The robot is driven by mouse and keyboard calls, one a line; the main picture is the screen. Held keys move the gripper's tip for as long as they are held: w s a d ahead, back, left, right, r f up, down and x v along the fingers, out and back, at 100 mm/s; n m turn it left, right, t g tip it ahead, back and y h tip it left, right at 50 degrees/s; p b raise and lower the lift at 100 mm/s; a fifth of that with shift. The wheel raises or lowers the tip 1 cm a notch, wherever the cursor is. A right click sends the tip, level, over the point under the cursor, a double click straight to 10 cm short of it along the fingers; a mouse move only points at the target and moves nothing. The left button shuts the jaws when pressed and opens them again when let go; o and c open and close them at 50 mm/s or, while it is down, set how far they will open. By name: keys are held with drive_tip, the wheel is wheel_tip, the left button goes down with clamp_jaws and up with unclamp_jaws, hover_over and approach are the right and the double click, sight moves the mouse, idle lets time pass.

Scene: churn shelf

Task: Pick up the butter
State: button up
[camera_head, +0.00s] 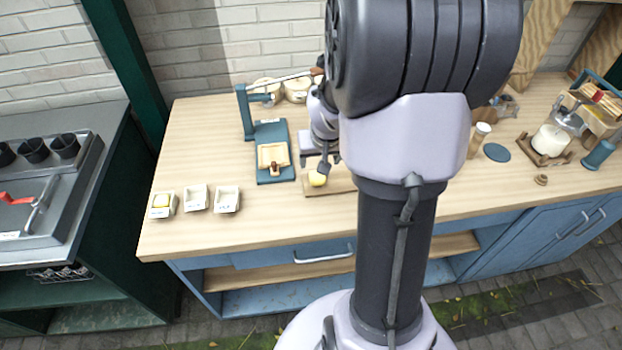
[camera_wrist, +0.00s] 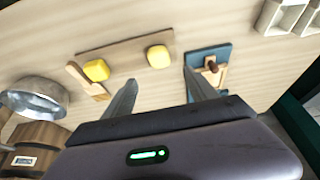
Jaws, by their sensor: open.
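In the wrist view, two yellow butter pieces rest on a thin wooden board (camera_wrist: 126,53): a blocky butter piece (camera_wrist: 96,70) and a rounder butter piece (camera_wrist: 159,57). My gripper (camera_wrist: 160,88) is open and empty, its fingertips pointing towards the board and apart from both pieces. In the head view, one butter piece (camera_head: 317,180) shows on the board (camera_head: 343,183), just below my gripper (camera_head: 323,165); my arm hides the other.
A blue press (camera_head: 272,145) with a wooden mould stands left of the board. Two more white dishes (camera_head: 227,200) are at the front left. A wooden paddle (camera_wrist: 85,80), metal bowl (camera_wrist: 35,97) and wooden bucket (camera_wrist: 38,142) show in the wrist view.

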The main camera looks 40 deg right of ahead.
sight(317, 174)
drive_tip(key=b+x, duration=0.3)
drive_tip(key=x, duration=0.7)
drive_tip(key=shift+f+b, duration=0.1)
drive_tip(key=shift+b, duration=0.25)
drive_tip(key=shift+a, duration=0.1)
drive_tip(key=shift+c, duration=1.3)
drive_tip(key=c, duration=1.1)
